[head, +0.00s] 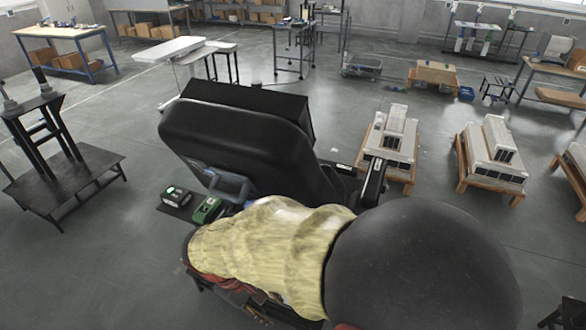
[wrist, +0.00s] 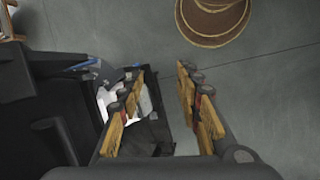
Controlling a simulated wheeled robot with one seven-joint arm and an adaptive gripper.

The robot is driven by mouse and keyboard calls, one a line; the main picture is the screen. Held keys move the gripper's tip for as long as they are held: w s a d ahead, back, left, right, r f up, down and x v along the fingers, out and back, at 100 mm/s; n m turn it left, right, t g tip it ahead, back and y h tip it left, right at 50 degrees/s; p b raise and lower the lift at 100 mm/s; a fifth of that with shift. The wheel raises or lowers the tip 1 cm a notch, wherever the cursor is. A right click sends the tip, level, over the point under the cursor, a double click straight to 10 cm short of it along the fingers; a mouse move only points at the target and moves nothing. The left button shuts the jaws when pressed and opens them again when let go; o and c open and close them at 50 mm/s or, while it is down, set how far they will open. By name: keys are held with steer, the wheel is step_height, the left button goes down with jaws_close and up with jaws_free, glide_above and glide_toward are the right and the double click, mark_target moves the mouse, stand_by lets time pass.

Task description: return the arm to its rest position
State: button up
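My gripper (wrist: 161,74) shows in the wrist view with its two wood-coloured fingers spread apart. Only grey floor and part of a dark structure show between them, and nothing is held. In the head view, a large dark rounded shape and a pale yellow covered part fill the lower middle and right, apparently my own arm. The gripper's fingers cannot be made out there.
A black bulky object (head: 240,140) stands close in front, with a green-and-black device (head: 208,209) beside it. A dark structure (wrist: 80,100) lies left of the fingers. A brown hat-like object (wrist: 213,18) is on the floor beyond. Grey units on pallets (head: 393,140) stand right.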

steer(key=s+d+r+m+t+y+b, duration=0.2)
steer(key=d+r+m, duration=0.3)
steer(key=d, duration=0.7)
steer(key=s+d+r+m+t+y+b, duration=0.2)
steer(key=s+d+r+m+t, duration=0.1)
steer(key=d+r, duration=0.6)
steer(key=shift+s+d+m, duration=0.45)
steer(key=shift+d+m, duration=0.85)
steer(key=shift+d, duration=0.65)
